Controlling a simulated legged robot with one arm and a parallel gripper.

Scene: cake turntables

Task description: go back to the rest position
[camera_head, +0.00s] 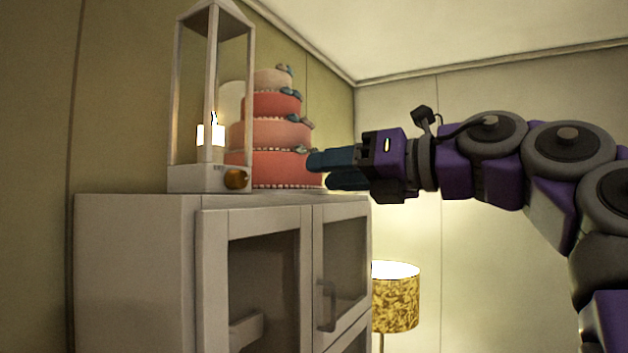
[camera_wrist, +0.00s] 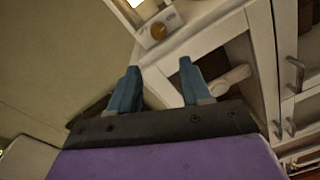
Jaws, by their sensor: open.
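My gripper (camera_head: 330,168) reaches in from the right in the head view, at the height of the cabinet top. Its blue fingers are next to the right side of the pink tiered cake (camera_head: 275,133); I cannot tell whether they touch it. In the wrist view the two fingers (camera_wrist: 160,90) stand apart with nothing between them. The cake stands on the white cabinet (camera_head: 135,240), behind and right of a lantern. What is under the cake is hidden.
A white lantern (camera_head: 178,100) with a lit candle (camera_head: 210,135) stands at the cabinet's front edge, with a small orange-brown round thing (camera_head: 236,179) at its base. A lit lamp with a patterned shade (camera_head: 396,300) stands right of the cabinet. The space around my arm at right looks clear.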

